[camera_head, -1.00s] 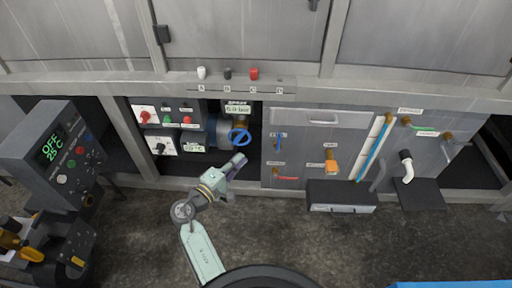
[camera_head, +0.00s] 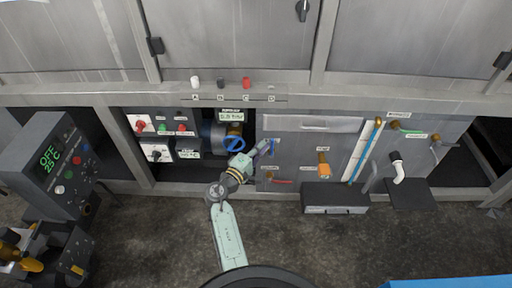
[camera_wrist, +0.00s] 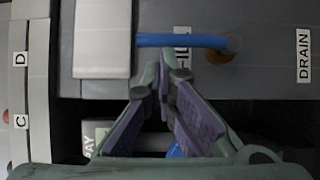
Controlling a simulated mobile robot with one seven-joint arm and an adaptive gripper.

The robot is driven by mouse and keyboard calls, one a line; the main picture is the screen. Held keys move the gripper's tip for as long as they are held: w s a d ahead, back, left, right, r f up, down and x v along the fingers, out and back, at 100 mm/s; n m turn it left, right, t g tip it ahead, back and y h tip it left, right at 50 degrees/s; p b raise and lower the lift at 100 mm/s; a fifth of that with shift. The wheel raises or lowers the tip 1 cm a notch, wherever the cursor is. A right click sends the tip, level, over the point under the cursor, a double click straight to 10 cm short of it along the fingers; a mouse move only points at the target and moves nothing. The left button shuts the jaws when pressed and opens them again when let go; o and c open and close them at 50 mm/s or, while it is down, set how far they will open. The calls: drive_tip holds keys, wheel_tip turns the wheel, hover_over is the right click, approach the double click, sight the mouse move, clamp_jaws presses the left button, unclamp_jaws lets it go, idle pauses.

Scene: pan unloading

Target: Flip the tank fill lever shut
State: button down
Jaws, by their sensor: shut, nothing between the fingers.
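The tank fill lever (camera_wrist: 180,41) is a blue bar on the grey front panel. It runs from a brass valve (camera_wrist: 222,55) across a partly hidden label (camera_wrist: 183,70). In the head view the blue lever (camera_head: 273,145) stands upright, partly behind my gripper's tip. My gripper (camera_head: 265,146) is shut and empty, just left of the lever. In the wrist view my gripper's fingertips (camera_wrist: 174,73) are together, just below the blue bar in the picture. I cannot tell whether they touch it.
A blue handwheel (camera_head: 235,144) is left of my gripper. A red lever (camera_head: 282,182) sits below, with the DRAIN label (camera_wrist: 304,55) beside the brass valve in the wrist view. A light box-shaped handle (camera_head: 312,124) lies above. An orange valve (camera_head: 323,170) is to the right.

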drive_tip(key=shift+d+r+m+y+p, duration=0.3)
drive_tip(key=shift+d+m+p, duration=0.15)
drive_tip(key=shift+m, duration=0.25)
idle(0.4)
